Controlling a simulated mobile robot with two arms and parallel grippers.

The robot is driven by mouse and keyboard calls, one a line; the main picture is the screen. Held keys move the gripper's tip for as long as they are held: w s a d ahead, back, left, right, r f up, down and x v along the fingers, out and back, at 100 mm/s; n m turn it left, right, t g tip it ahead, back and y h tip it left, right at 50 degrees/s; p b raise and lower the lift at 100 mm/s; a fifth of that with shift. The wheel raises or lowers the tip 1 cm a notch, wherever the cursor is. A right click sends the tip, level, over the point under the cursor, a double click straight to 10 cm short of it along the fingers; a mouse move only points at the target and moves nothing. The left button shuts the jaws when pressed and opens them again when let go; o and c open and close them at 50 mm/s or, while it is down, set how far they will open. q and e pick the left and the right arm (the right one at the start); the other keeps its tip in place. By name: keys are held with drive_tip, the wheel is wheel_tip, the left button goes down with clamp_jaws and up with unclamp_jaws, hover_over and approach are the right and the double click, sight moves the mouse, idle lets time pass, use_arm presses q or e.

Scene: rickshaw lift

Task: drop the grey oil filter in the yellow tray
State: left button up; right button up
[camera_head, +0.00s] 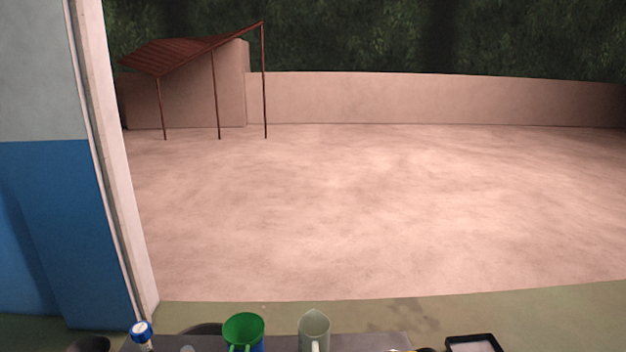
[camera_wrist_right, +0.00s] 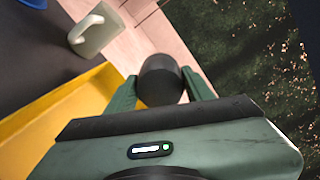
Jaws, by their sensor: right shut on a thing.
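In the right wrist view my right gripper (camera_wrist_right: 161,84) has its two green fingers shut on a dark grey cylinder, the grey oil filter (camera_wrist_right: 160,76). The filter's round end faces away from the gripper body. The yellow tray (camera_wrist_right: 84,93) lies to the left of the gripper in that view, and only part of it shows. The filter appears to the right of the tray's visible edge; its height over the surface I cannot tell. The head view shows neither gripper, and I cannot make out the filter or the yellow tray there.
A black-rimmed tray (camera_head: 474,342) is at right.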

drive_tip(key=o, duration=1.6)
drive_tip(key=shift+o, duration=0.2)
drive_tip(key=shift+s+d+f, duration=0.1)
drive_tip(key=shift+s, duration=0.15)
drive_tip(key=s+b, duration=0.1)
drive_tip(key=s, duration=0.6)
drive_tip(key=shift+d+b, duration=0.35)
drive_tip(key=shift+d, duration=0.05)
drive_tip(key=shift+s, duration=0.1)
